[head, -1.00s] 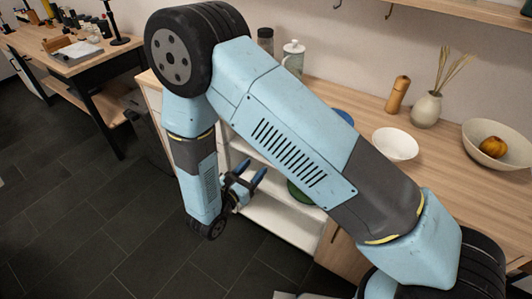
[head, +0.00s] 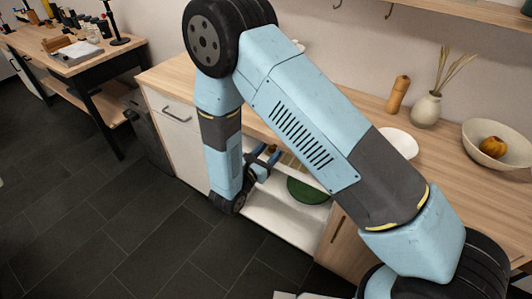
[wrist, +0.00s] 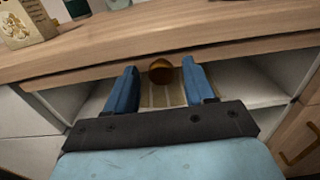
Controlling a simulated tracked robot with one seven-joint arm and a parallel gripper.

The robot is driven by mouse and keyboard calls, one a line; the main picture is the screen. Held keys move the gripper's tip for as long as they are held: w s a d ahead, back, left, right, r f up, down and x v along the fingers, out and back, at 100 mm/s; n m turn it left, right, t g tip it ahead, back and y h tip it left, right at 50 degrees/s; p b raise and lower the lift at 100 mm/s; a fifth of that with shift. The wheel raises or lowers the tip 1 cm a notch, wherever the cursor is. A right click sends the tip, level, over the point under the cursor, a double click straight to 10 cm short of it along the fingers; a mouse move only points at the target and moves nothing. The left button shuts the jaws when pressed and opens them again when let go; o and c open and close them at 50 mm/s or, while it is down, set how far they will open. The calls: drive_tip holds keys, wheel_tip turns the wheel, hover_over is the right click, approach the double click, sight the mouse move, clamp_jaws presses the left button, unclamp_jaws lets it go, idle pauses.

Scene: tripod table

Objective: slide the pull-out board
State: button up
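The pull-out board shows in the wrist view as a thin wooden front strip (wrist: 236,62) just under the counter edge. A round brown knob (wrist: 161,71) sits on that strip. My gripper (wrist: 160,76) is open, with one blue finger on each side of the knob. Gaps show between the knob and both fingers, so it is not gripped. In the head view my gripper (head: 269,155) is at the cabinet front below the counter. My arm hides the board and knob there.
The wooden counter (head: 455,185) holds a white bowl (head: 400,143), a vase (head: 426,110) and a fruit bowl (head: 488,137). Below it, an open shelf holds a green dish (head: 308,190) and a slatted item (wrist: 163,96). A drawer (head: 172,110) is at the left. The dark floor in front is clear.

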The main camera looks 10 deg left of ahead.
clamp_jaws()
idle(0.3)
